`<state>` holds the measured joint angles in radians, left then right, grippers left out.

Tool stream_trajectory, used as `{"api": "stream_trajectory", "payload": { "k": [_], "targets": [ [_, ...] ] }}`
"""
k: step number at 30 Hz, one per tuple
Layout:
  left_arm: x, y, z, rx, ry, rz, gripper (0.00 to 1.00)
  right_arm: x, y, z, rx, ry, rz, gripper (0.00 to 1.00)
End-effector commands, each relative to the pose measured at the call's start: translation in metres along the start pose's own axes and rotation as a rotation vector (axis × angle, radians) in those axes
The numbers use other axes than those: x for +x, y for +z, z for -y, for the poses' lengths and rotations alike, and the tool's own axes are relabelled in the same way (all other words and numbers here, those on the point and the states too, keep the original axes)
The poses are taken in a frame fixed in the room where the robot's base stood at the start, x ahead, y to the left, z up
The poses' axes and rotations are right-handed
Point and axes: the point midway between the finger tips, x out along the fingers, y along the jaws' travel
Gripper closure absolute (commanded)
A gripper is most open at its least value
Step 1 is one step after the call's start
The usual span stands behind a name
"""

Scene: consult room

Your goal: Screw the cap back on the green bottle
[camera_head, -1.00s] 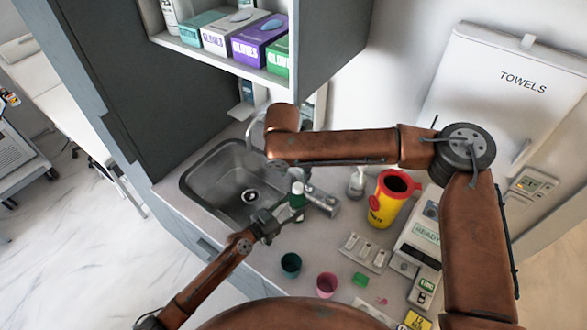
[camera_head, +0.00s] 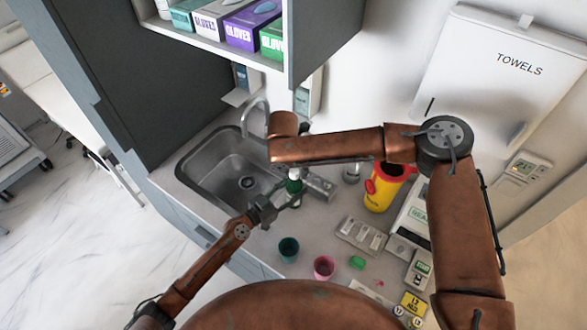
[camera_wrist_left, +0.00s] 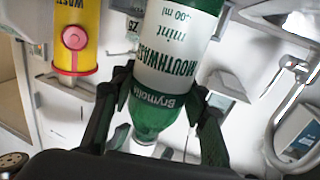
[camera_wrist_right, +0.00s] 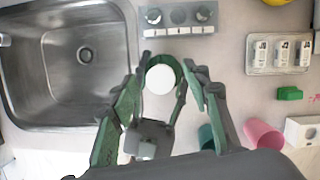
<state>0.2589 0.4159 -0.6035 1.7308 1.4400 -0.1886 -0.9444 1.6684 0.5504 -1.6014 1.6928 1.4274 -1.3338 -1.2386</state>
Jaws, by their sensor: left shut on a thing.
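The green mouthwash bottle (camera_head: 294,186) stands upright beside the sink's front right corner. My left gripper (camera_head: 278,203) is shut on it, with its two dark fingers on either side of the bottle in the left wrist view, where the bottle (camera_wrist_left: 178,60) appears upside down. A white cap (camera_wrist_right: 160,79) sits at the bottle's top; whether it is threaded on cannot be told. My right gripper (camera_wrist_right: 168,60) is above the bottle, its fingers apart on either side of the cap with a gap at the right. My right forearm hides these fingers in the head view.
The sink (camera_head: 190,170) and tap (camera_head: 256,110) lie behind and left of the bottle. A yellow waste bin (camera_head: 382,190), a grey tray (camera_head: 361,236), a teal cup (camera_head: 288,249) and a pink cup (camera_head: 323,267) stand on the counter to the right and front.

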Motion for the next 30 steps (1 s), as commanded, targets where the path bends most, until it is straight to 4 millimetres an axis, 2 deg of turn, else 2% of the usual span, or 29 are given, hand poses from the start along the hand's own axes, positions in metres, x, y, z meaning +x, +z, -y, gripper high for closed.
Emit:
{"api": "stream_trajectory", "payload": {
  "k": [2, 18, 23, 26, 30],
  "targets": [
    [0.0002, -0.0006, 0.0001, 0.0, 0.0, -0.001, 1.0, -0.0001, 0.0001, 0.0001, 0.0, 0.0, 0.0, 0.63],
    [0.0002, -0.0005, 0.0, 0.0, 0.0, -0.001, 1.0, -0.0003, 0.0002, 0.0001, 0.0, 0.0, 0.0, 1.0],
    [0.0002, -0.0005, -0.0001, 0.0, 0.0, -0.001, 1.0, -0.0002, 0.0001, -0.0002, 0.01, -0.002, 0.0, 1.0],
    [0.0002, -0.0005, -0.0001, 0.0, 0.0, -0.001, 1.0, 0.0006, 0.0002, -0.0012, 0.094, -0.026, -0.002, 1.0],
    [0.0002, -0.0004, -0.0002, 0.0, 0.0, -0.001, 1.0, 0.0014, -0.0003, -0.0035, 0.38, -0.105, -0.003, 1.0]
  ]
}}
